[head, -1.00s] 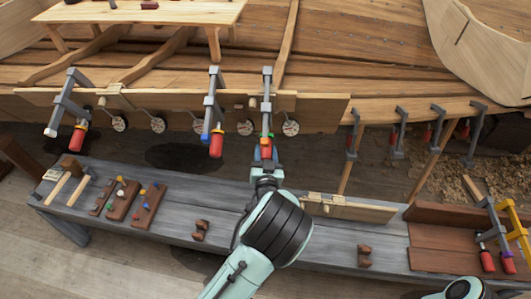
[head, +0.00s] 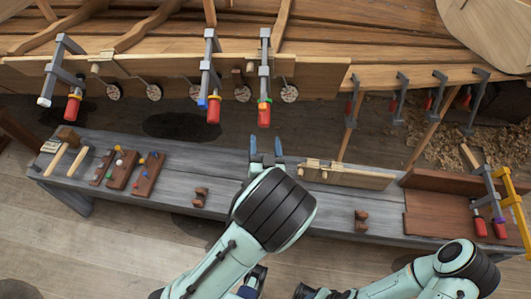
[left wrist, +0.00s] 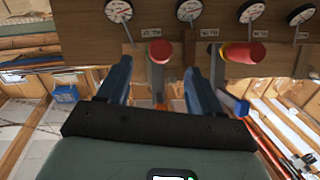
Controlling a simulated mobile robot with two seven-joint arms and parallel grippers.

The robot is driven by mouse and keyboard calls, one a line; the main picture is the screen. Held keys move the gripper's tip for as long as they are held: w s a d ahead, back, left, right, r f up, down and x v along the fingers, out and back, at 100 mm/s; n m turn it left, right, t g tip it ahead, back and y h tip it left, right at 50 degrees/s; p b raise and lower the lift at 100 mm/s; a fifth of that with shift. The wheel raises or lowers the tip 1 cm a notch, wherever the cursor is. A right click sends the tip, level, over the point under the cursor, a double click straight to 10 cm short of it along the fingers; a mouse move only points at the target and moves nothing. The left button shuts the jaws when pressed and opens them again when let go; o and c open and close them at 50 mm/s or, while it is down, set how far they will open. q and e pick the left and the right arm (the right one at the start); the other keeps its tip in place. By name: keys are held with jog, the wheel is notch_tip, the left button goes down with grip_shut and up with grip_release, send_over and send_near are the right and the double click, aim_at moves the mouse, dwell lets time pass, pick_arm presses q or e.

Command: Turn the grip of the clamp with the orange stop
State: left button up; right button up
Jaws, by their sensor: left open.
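The clamp with the orange stop (head: 265,70) hangs on the hull plank, rightmost of three large clamps there.
A blue-stop clamp (head: 209,75) hangs close to the left, and a white-stop clamp (head: 60,75) farther left. Round dials (head: 242,93) hang along the plank. The grey bench (head: 225,178) below holds mallets, blocks and a plank piece (head: 345,176).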

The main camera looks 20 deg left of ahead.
pick_arm(q)
jog(key=shift+v, duration=1.85)
